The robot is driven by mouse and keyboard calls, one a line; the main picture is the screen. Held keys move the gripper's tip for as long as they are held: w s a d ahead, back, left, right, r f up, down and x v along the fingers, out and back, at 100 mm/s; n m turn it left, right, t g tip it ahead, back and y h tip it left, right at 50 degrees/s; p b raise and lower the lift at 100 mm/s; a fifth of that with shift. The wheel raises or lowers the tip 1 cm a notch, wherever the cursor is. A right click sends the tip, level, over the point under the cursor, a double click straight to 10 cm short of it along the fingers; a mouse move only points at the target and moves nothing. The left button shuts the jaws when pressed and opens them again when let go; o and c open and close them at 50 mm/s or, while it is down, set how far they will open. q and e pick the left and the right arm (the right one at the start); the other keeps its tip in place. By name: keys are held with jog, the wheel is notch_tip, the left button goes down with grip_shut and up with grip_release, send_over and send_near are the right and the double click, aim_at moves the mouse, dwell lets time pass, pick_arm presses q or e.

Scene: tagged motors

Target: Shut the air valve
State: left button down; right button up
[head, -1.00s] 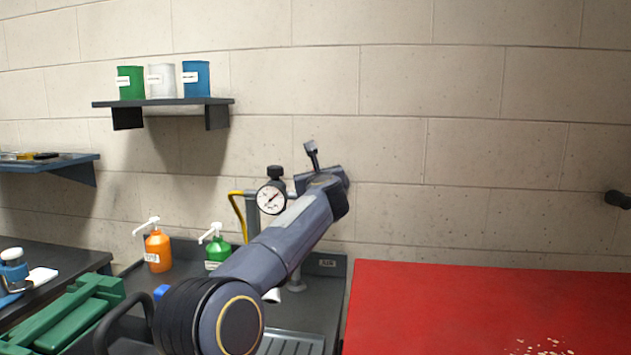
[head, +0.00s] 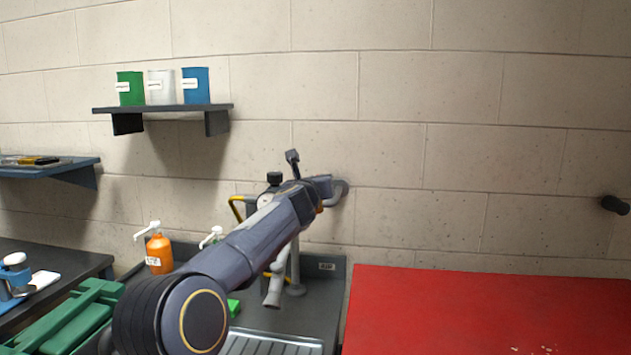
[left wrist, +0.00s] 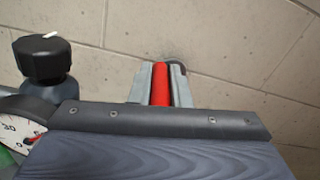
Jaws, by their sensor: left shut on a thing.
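The air valve's red lever (left wrist: 161,88) shows in the left wrist view, lying lengthwise between the two grey fingers. My left gripper (left wrist: 160,72) is shut on it, close to the wall. In the head view my left gripper (head: 328,190) is at the wall above the dark counter, and it hides the lever and most of the valve. A black knob (head: 273,178) stands left of the gripper. It also shows in the left wrist view (left wrist: 45,60), with part of a white gauge (left wrist: 18,130) below it. My right gripper is not in view.
A yellow hose (head: 236,206) and a grey pipe (head: 295,270) are close to my left forearm. An orange pump bottle (head: 158,252) stands on the dark counter (head: 318,312). A red table top (head: 480,310) is at the right. The wall right of the gripper is mostly clear.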

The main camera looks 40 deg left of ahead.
pick_arm(q)
jog(key=c, duration=1.4)
grip_release()
jog(key=shift+o, duration=0.2)
jog(key=b+v, duration=0.2)
jog(key=v, duration=0.5)
jog(key=shift+s+d+b, duration=0.2)
jog(key=shift+s+b, duration=0.1)
jog(key=shift+b, duration=0.05)
jog(key=shift+s+f, duration=0.1)
